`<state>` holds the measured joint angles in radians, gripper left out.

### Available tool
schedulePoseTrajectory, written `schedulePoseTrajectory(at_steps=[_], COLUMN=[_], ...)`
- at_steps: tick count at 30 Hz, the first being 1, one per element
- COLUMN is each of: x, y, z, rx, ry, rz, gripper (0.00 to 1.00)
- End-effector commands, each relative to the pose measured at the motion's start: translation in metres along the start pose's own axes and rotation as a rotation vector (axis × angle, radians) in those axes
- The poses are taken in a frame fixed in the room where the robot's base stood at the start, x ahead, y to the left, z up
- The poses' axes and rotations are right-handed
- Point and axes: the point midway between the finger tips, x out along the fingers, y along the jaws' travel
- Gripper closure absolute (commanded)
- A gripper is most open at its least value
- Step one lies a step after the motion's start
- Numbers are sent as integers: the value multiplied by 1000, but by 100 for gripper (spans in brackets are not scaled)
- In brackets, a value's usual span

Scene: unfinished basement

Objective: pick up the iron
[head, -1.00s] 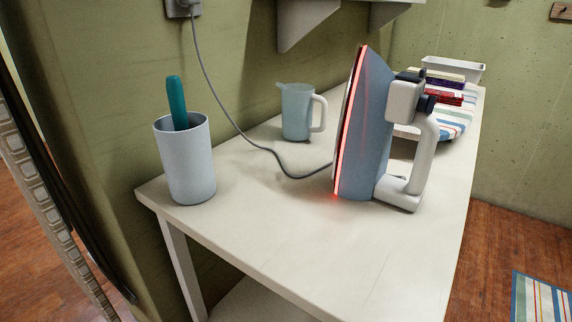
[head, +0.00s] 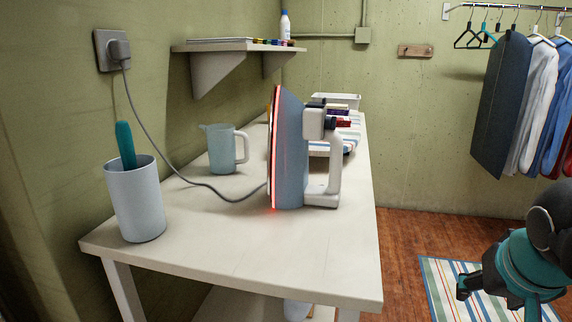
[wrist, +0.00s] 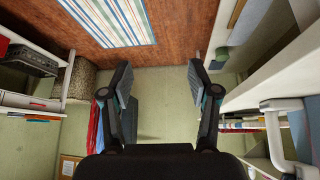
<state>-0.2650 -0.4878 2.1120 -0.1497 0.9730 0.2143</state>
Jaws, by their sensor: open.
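The iron (head: 289,160) stands upright on its heel on the white table (head: 250,255). Its blue-grey body has a glowing red edge on the left, and its white handle faces right. Its grey cord runs to a plug in the wall socket (head: 113,50). In the wrist view the iron's white handle (wrist: 273,135) shows at the lower right, partly cut off. My gripper (wrist: 159,80) is open with nothing between its fingers. In the head view my arm shows at the lower right, apart from the iron and right of the table.
A cup with a teal item (head: 135,200) stands at the table's left corner. A jug (head: 222,150) is behind, left of the iron. A wall shelf (head: 225,48) overhangs the back. Hanging clothes (head: 525,105) are at the far right. Floor right of the table holds a striped rug (head: 440,285).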

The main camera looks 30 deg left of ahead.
Motion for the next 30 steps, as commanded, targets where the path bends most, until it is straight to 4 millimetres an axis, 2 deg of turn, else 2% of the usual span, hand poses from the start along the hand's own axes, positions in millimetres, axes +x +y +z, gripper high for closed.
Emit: schedulePoseTrajectory(at_steps=[1,5,6,10,12,15,18,22,26,30], x=[-1,-11,-14,-26,-32,-40,-46,-43,-26,0], y=[-22,-78,-98,-163,-194,-230,-251,-263,-266,-268], z=[-27,-88,-105,-147,-162,-175,-182,-186,-191,-196], rx=[-28,-60,-68,-82,-85,-82,-80,-76,-75,-75], ry=[15,68,85,141,167,197,216,225,225,224], rz=[-11,-28,-35,-59,-73,-91,-101,-106,-106,-105], gripper=[39,39,39,39,39,39,39,39,39,39])
